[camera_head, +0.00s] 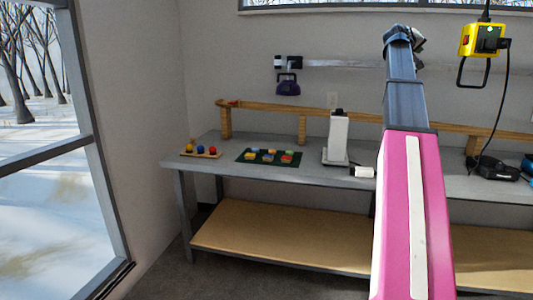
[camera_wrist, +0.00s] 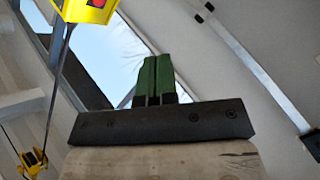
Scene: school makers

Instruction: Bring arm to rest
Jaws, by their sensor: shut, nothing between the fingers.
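My arm rises along the right side of the head view, pink below and dark grey above, extended up in front of the workbench. Its dark far end shows near the top, and I cannot make out the fingers there. In the wrist view my gripper (camera_wrist: 157,78) has its two green fingers side by side, shut with nothing between them. The wrist view looks up past the fingers towards a window and the ceiling, and no object touches the fingers.
A grey workbench (camera_head: 225,165) holds a tray of coloured balls (camera_head: 201,151), a green mat (camera_head: 262,163) with coloured blocks, and a white device (camera_head: 337,140). A yellow box (camera_head: 467,40) hangs right of my arm's end. A wooden track (camera_head: 265,108) runs along the wall.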

